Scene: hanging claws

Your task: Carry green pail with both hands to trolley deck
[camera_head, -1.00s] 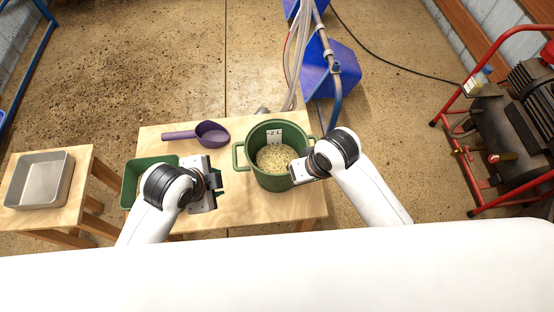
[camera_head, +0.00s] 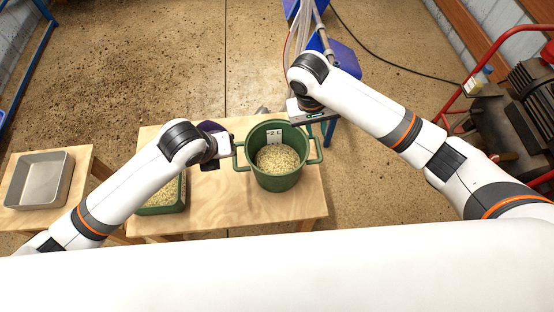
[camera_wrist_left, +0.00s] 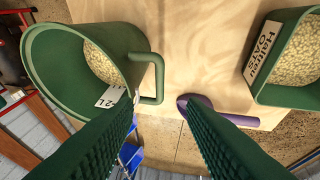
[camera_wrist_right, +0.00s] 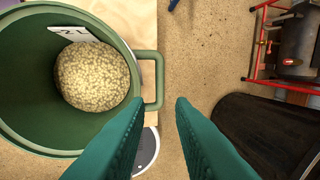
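The green pail (camera_head: 277,180) stands upright on the wooden table, partly filled with pale grain and marked "2 L" inside. It has a loop handle on each side. My left gripper (camera_head: 229,149) is beside the left handle; in the left wrist view its fingers (camera_wrist_left: 160,112) are apart and empty, with the handle (camera_wrist_left: 157,75) just past the left fingertip. My right gripper (camera_head: 312,116) is above the pail's far right side. In the right wrist view its fingers (camera_wrist_right: 158,104) are apart and empty, with the right handle (camera_wrist_right: 158,80) just beyond them. I cannot identify the trolley deck.
A green grain tub (camera_head: 163,197) sits left on the table (camera_head: 220,215). A purple scoop (camera_wrist_left: 215,110) lies behind it, partly hidden by my left arm. A metal tray (camera_head: 40,180) rests on a smaller table. A red-framed machine (camera_head: 500,130) stands at right.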

